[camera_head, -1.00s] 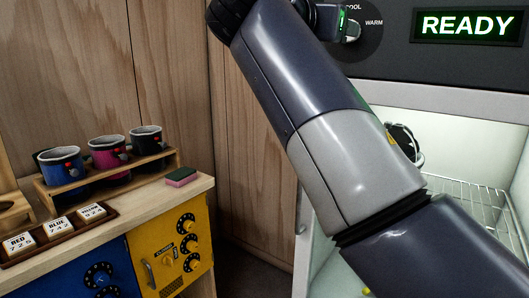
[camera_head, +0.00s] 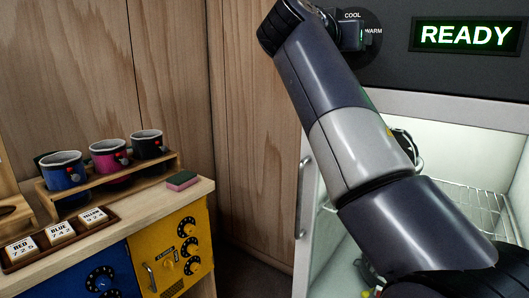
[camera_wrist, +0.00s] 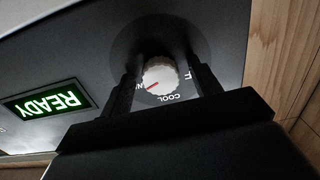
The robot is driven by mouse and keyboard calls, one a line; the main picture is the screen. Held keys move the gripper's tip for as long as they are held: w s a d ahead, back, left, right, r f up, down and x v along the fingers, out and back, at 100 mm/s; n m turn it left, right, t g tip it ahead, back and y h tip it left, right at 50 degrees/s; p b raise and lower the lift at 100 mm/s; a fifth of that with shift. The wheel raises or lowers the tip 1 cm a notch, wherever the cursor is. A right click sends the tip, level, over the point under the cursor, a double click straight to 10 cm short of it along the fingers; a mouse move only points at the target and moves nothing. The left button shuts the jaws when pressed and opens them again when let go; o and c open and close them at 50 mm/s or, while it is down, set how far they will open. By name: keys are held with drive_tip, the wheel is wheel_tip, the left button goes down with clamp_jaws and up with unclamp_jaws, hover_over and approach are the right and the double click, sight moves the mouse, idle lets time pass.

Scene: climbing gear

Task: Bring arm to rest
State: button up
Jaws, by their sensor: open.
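My arm reaches up across the head view to the dark panel, and my gripper (camera_wrist: 163,72) is at the dial there. In the wrist view its two dark fingers are apart, one on each side of a white knob (camera_wrist: 160,77). I cannot tell whether they touch it. The knob's red mark points to the lower left, toward a partly hidden label. COOL shows below the knob in this upside-down view. The dial plate (camera_head: 372,43) shows COOL and WARM in the head view; my arm hides its knob.
A green READY display (camera_head: 465,36) is lit beside the dial. Below is an open, lit cabinet with a wire rack (camera_head: 468,205). At left, a wooden counter holds several mugs (camera_head: 110,154), a sponge (camera_head: 182,180) and label tiles (camera_head: 58,232). Wood-panel walls stand behind.

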drive_tip(key=n+p, duration=0.5)
drive_tip(key=n, duration=0.1)
drive_tip(key=n+p, duration=0.5)
drive_tip(key=n, duration=0.2)
drive_tip(key=n+p, duration=0.5)
drive_tip(key=n, duration=0.2)
drive_tip(key=shift+s+r, duration=0.1)
drive_tip(key=shift+r, duration=0.15)
drive_tip(key=shift+f, duration=0.1)
